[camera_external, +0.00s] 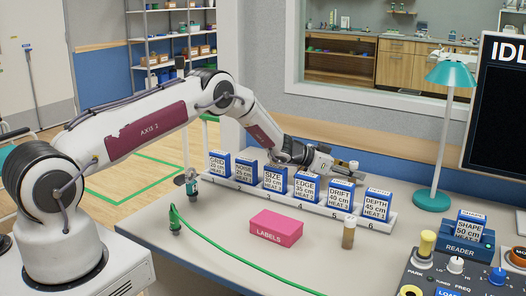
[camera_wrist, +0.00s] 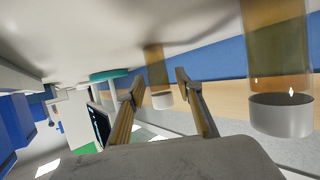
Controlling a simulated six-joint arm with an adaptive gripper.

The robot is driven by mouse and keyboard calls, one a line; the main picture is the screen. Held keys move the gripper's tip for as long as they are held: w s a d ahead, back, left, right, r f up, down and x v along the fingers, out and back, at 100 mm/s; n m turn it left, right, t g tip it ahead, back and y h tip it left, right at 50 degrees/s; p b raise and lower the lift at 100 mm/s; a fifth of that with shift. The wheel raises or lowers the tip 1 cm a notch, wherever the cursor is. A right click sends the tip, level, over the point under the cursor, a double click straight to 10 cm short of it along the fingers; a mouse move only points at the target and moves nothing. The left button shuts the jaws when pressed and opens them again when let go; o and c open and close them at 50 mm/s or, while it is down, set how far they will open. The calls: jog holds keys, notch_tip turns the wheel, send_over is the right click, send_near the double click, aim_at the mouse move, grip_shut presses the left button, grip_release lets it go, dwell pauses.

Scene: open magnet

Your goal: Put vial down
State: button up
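My gripper (camera_external: 322,165) reaches over the rack toward the back of the table. In the wrist view, which is upside down, its two fingers (camera_wrist: 160,80) are apart. An amber vial with a pale cap (camera_wrist: 157,70) shows in the gap between them, with space on both sides. I cannot tell whether it is between the tips or beyond them. A second amber vial (camera_wrist: 279,60) looms large at the right, outside the fingers. A pale cap (camera_external: 354,166) shows by my gripper in the external view. Another amber vial (camera_external: 348,236) stands upright in front of the rack.
The white numbered rack (camera_external: 290,203) holds several blue-and-white boxes below my arm. A teal lamp (camera_external: 432,200) stands to the right. A pink labels box (camera_external: 276,229), a green cable (camera_external: 232,259), and a reader (camera_external: 462,249) with a box lie in front.

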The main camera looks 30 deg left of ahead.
jog(key=shift+r, duration=0.2)
jog(key=shift+v, duration=2.3)
notch_tip(320, 180, up, 7)
jog(key=shift+a, duration=0.15)
jog(key=shift+s, duration=0.1)
jog(key=shift+r, duration=0.1)
